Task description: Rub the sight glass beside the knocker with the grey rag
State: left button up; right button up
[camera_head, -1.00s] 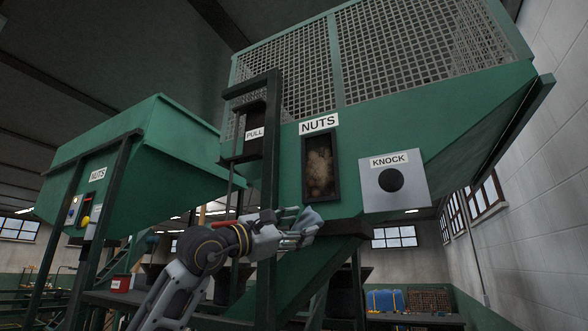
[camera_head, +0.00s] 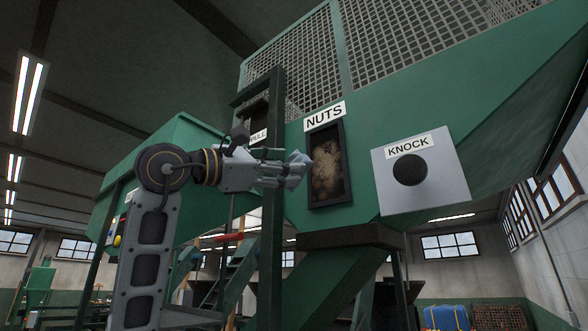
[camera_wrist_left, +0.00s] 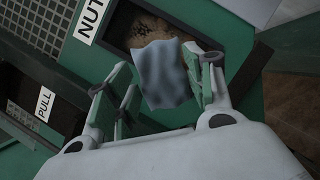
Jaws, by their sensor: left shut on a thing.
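The sight glass (camera_head: 327,170) is a dark-framed, dirty-looking window in the green hopper under the NUTS label, left of the KNOCK panel. The knocker (camera_head: 409,169) is a round black pad on a pale plate. My left gripper (camera_head: 296,168) is shut on the grey rag (camera_head: 300,158), just left of the sight glass frame. In the left wrist view the rag (camera_wrist_left: 162,74) sticks out between the fingers and overlaps the lower part of the sight glass (camera_wrist_left: 146,30). Whether it touches the glass I cannot tell. My right gripper is not in view.
A dark upright post (camera_head: 271,220) with a PULL label stands left of the sight glass, behind my left gripper. A green sloping beam (camera_head: 345,265) lies below. A second green hopper (camera_head: 185,150) stands at the left. A blue object (camera_head: 446,317) is far back.

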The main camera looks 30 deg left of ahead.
aim_at(305, 172)
pick_arm(q)
jog(key=shift+w+d+r, duration=0.1)
jog(key=shift+w, duration=1.2)
jog(key=shift+w+r, duration=0.1)
jog(key=shift+w, duration=1.15)
jog(key=shift+w+p, duration=0.55)
jog(key=shift+w, duration=0.4)
dwell(0.5)
jog(key=shift+d, duration=0.2)
jog(key=shift+s+d, duration=0.2)
jog(key=shift+d, duration=1.65)
jog(key=shift+d, duration=1.9)
jog(key=shift+s+r, duration=0.1)
jog(key=shift+r, duration=0.05)
